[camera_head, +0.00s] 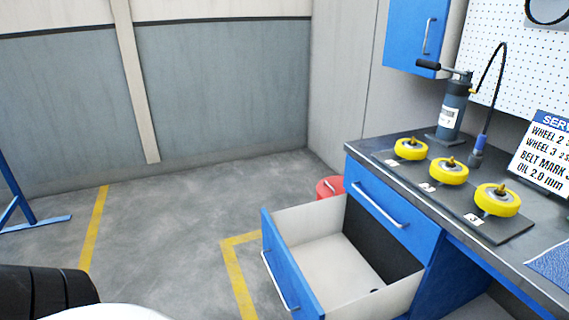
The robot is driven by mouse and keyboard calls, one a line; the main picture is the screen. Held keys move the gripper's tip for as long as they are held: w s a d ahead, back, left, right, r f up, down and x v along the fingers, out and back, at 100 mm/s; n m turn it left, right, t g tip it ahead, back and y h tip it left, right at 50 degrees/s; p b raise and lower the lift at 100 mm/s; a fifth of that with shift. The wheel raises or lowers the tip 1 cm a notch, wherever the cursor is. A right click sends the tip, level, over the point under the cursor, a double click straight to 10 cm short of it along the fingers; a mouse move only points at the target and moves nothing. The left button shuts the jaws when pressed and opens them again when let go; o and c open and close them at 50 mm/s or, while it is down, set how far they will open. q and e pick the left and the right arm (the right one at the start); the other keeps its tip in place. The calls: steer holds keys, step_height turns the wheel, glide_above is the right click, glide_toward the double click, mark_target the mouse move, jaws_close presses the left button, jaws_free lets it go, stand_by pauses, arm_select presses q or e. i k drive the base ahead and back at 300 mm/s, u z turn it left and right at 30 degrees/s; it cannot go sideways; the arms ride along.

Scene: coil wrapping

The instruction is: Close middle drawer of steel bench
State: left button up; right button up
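The steel bench (440,250) stands at the right with blue fronts and a dark top. The open drawer has a blue front (287,265) with a silver bar handle (273,281) and pale inner walls. It looks empty apart from a small dark spot near its floor's right edge. Whether another drawer lies below it is hidden. Neither of my grippers is in view.
Several yellow wheels (448,171) sit on a dark mat on the bench, with a pump (453,105) behind and a service sign (545,150) at right. A red canister (330,186) stands on the floor behind the drawer. The floor (170,230) left of the drawer is clear.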

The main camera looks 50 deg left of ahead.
mark_target(318, 273)
steer(key=u, duration=1.45)
steer(key=k, duration=1.3)
steer(key=u, duration=0.5)
steer(key=i, duration=1.55)
steer(key=z, duration=1)
steer(key=i, duration=0.2)
steer(key=z, duration=0.3)
